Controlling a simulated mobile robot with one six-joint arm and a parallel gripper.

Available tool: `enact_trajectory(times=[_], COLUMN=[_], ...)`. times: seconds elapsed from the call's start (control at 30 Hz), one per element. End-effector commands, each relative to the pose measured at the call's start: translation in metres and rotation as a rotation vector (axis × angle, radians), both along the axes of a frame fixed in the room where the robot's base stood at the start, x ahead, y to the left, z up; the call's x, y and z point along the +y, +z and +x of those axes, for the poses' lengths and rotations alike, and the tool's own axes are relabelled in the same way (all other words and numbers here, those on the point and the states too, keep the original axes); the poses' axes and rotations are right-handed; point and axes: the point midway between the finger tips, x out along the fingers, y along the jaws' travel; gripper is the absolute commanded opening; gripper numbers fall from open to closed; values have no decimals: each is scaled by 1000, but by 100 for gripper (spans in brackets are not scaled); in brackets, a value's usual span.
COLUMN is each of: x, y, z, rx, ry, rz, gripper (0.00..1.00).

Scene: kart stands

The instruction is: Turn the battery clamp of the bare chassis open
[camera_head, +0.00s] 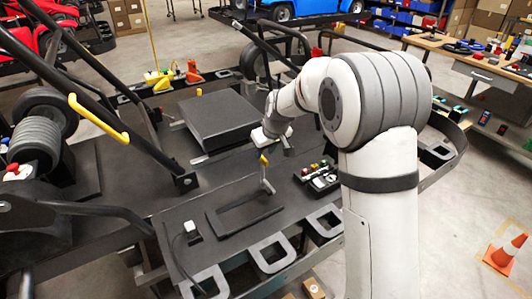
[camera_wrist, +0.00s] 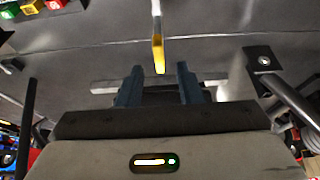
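An upright lever with a yellow tip (camera_head: 264,160) stands on the dark deck of the bare chassis (camera_head: 210,180), beside a flat black rectangular frame (camera_head: 245,215); it looks like the battery clamp. In the wrist view the yellow tip (camera_wrist: 158,52) lies ahead of my gripper (camera_wrist: 159,78), roughly in line with the gap between the fingers. My gripper is open, with its two dark fingers apart and nothing visible between them. In the head view my gripper (camera_head: 277,140) hangs just above and to the right of the lever, apart from it. Its fingertips are hard to make out there.
A dark box (camera_head: 216,119) sits on the deck behind the lever. A small panel with coloured buttons (camera_head: 318,176) lies to the right. Black tubes with a yellow grip (camera_head: 98,118) cross the left side.

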Motion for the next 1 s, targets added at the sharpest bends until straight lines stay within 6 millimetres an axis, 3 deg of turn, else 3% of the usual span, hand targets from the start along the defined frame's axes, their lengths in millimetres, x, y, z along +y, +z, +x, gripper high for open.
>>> enact_trajectory(times=[0.2,0.57,1.0], x=[4,5,4], y=[-25,-32,-32], z=[9,12,12], rx=[1,0,0], ry=[-3,-5,-6], rz=[0,0,0], gripper=[33,33,0])
